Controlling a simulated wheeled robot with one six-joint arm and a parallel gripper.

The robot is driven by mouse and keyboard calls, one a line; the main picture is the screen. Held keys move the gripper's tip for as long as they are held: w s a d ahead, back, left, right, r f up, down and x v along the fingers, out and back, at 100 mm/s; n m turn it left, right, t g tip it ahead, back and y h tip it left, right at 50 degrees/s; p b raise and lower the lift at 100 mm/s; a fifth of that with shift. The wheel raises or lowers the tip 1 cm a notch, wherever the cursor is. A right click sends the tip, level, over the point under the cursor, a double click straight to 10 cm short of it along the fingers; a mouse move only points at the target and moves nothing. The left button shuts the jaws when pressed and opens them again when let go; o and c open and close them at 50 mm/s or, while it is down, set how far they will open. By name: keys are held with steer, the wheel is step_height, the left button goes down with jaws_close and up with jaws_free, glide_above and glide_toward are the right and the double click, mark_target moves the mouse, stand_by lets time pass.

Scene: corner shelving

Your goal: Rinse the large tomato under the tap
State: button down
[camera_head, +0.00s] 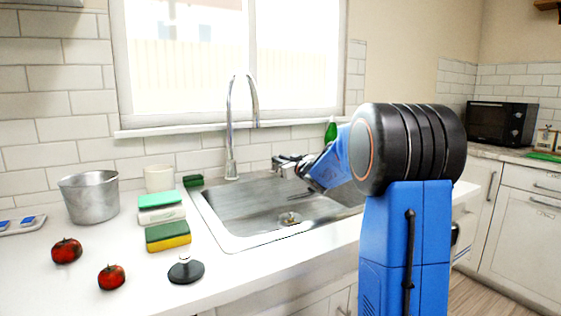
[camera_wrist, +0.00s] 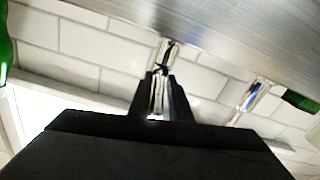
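Two red tomatoes lie on the counter left of the sink. The left tomato (camera_head: 67,250) looks the larger; the smaller tomato (camera_head: 111,277) is nearer the front edge. The chrome tap (camera_head: 231,130) rises behind the sink (camera_head: 236,241), and no water shows under its spout. My gripper (camera_head: 287,163) is at the back of the sink, right of the spout. In the wrist view its dark fingers (camera_wrist: 160,80) are close together on both sides of the chrome tap handle (camera_wrist: 159,100), which fills the gap. The tap's base (camera_wrist: 258,95) also shows there.
A metal pot (camera_head: 90,198), a white cup (camera_head: 159,178), sponges (camera_head: 168,237) and a black-based stopper (camera_head: 186,271) stand left of the sink. A dark green sponge (camera_head: 193,181) lies by the tap. A green bottle (camera_head: 331,130) stands behind my arm. The basin looks empty.

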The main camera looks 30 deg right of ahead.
steer(key=shift+d+r, duration=0.1)
steer(key=shift+d+r+n+y, duration=0.1)
steer(key=shift+d+n+y, duration=0.05)
steer(key=shift+n+y, duration=0.15)
steer(key=shift+w+d+n+g+y, duration=0.15)
steer(key=shift+n+y, duration=0.25)
steer(key=shift+y, duration=0.3)
steer(key=shift+d+n+g+y, duration=0.15)
steer(key=shift+n+y, duration=0.25)
steer(key=shift+y, duration=0.3)
steer(key=c, duration=2.1)
jaws_free()
steer(key=o, duration=0.3)
steer(key=shift+w+a, duration=0.1)
steer(key=shift+w, duration=0.1)
steer(key=shift+s+f, duration=0.1)
steer(key=shift+f, duration=0.1)
steer(key=v, duration=1.7)
steer(key=shift+s, duration=0.15)
